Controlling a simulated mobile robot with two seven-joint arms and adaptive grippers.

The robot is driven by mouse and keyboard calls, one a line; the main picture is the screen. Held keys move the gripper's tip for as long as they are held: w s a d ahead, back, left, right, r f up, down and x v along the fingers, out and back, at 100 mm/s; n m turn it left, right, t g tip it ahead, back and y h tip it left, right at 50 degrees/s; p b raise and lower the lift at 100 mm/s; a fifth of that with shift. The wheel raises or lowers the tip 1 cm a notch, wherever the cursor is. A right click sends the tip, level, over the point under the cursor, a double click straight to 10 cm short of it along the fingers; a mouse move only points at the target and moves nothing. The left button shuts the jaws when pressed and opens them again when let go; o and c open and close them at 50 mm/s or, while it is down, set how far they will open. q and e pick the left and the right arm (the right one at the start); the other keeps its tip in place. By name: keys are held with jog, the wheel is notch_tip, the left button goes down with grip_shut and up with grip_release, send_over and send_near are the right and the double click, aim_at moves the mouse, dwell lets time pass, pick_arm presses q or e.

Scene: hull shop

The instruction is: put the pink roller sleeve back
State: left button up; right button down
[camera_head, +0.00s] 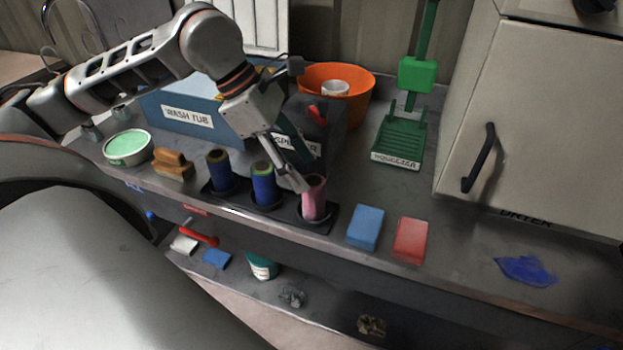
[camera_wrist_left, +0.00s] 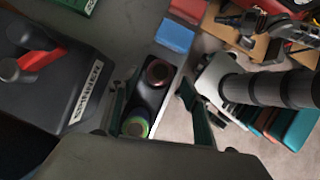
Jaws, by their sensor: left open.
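The pink roller sleeve (camera_head: 314,198) stands upright at the right end of a black rack (camera_head: 240,207) on the counter. In the left wrist view the sleeve (camera_wrist_left: 158,72) shows from above as a dark reddish ring. Two blue sleeves, the left one (camera_head: 218,170) and the middle one (camera_head: 263,184), stand in the rack beside it. My left gripper (camera_head: 297,183) is open, its fingers close to the pink sleeve. In the left wrist view the fingers lie apart on either side of the rack; I cannot tell whether they touch the sleeve.
A blue sponge (camera_head: 366,227) and a red sponge (camera_head: 411,239) lie right of the rack. A brown brush (camera_head: 173,165) lies left of it. A blue wash tub (camera_head: 207,130), an orange bucket (camera_head: 352,106) and a green squeezer (camera_head: 402,135) stand behind. A blue cloth (camera_head: 526,270) lies far right.

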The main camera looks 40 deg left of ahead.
pick_arm(q)
jog(key=v, duration=0.6)
jog(key=shift+r, duration=0.3)
jog(key=shift+s+a, duration=0.1)
